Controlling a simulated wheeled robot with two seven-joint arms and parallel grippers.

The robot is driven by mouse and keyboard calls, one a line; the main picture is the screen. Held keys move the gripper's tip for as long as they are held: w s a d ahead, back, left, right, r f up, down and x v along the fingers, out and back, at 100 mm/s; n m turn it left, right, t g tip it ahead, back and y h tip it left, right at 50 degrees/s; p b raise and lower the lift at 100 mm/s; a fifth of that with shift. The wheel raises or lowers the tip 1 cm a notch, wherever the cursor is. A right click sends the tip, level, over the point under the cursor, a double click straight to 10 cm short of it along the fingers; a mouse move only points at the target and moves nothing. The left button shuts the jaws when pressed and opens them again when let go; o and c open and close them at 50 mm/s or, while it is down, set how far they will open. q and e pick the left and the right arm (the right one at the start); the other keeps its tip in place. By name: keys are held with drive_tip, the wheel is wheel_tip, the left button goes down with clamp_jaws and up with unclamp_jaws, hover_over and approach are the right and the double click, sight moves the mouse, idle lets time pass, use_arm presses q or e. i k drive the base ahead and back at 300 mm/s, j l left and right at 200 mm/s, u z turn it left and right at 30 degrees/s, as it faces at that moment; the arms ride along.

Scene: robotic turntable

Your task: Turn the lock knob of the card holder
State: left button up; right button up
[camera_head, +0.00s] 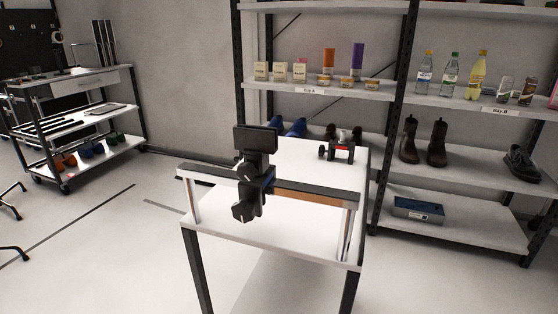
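A black device that looks like the card holder (258,187) sits on a dark horizontal rail (315,197) above the near part of a white table (300,245). It has a flat black rectangular part (255,140) at its top and a dark blocky part (244,211) low at its front left. I cannot tell for certain which part is the lock knob or how it is turned. Neither of my grippers is in view, and nothing touches the device.
A small black and red object (341,153) stands at the table's far right. A tall shelf (440,100) with bottles, boxes and shoes is close behind the table. A cart (75,125) stands at the far left. Floor is open left of the table.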

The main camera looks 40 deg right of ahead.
sight(246, 171)
drive_tip(key=i+j+z, duration=0.2)
drive_tip(key=z, duration=0.3)
drive_tip(key=i+j+z, duration=0.15)
drive_tip(key=j+z, duration=0.15)
drive_tip(key=z, duration=0.2)
drive_tip(key=i+j+z, duration=0.15)
drive_tip(key=j+z, duration=0.55)
drive_tip(key=z, duration=0.25)
drive_tip(key=j+z, duration=0.35)
drive_tip(key=z, duration=0.15)
